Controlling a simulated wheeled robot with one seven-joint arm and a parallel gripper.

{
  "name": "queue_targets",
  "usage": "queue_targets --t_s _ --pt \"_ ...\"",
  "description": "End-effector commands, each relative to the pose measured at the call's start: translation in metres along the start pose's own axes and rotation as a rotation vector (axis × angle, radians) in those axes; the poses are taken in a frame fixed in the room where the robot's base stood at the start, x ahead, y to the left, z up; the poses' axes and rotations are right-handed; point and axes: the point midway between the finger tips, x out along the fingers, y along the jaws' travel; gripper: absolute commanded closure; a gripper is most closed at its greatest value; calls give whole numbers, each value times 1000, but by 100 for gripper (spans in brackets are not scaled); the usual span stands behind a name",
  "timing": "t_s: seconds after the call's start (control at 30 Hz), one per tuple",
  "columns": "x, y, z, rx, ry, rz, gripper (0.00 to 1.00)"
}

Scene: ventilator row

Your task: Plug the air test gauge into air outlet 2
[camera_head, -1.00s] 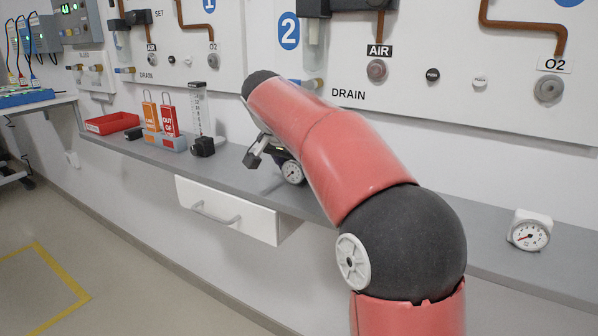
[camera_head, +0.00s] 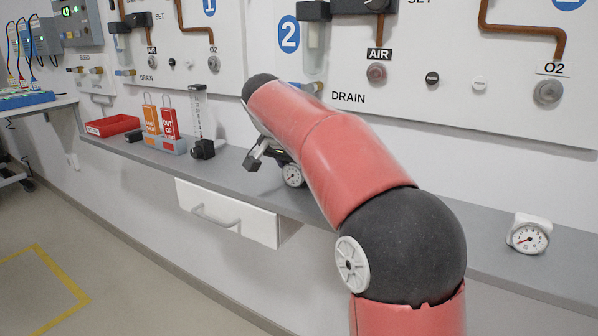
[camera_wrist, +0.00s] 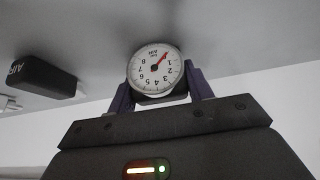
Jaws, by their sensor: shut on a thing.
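The air test gauge (camera_head: 293,175) is a round white dial with a red needle, low over the shelf under panel 2. In the wrist view the gauge (camera_wrist: 155,70) sits between the two fingers of my gripper (camera_wrist: 158,88), which is shut on it. In the head view my arm hides much of my gripper (camera_head: 268,160). I cannot tell whether the gauge touches the shelf. Air outlet 2 (camera_head: 376,73) is a round metal port below the AIR label, up and right of the gauge. Nothing is plugged into it.
Another gauge (camera_head: 528,236) stands on the shelf (camera_head: 480,235) at right. The O2 outlet (camera_head: 548,92) is at upper right. A flowmeter (camera_head: 203,148), tag holder (camera_head: 172,145) and red tray (camera_head: 112,126) stand left. A black block marked AIR (camera_wrist: 40,76) shows in the wrist view.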

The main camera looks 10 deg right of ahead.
Motion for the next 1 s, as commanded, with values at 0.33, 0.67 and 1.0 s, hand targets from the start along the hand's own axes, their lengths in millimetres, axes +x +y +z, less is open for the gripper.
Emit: queue_targets --t_s 0.33,0.67,1.0 --pt "-12 0 -7 0 1 -1 90" --pt "-26 0 -16 0 1 -1 90" --pt "-26 0 -16 0 1 -1 90"
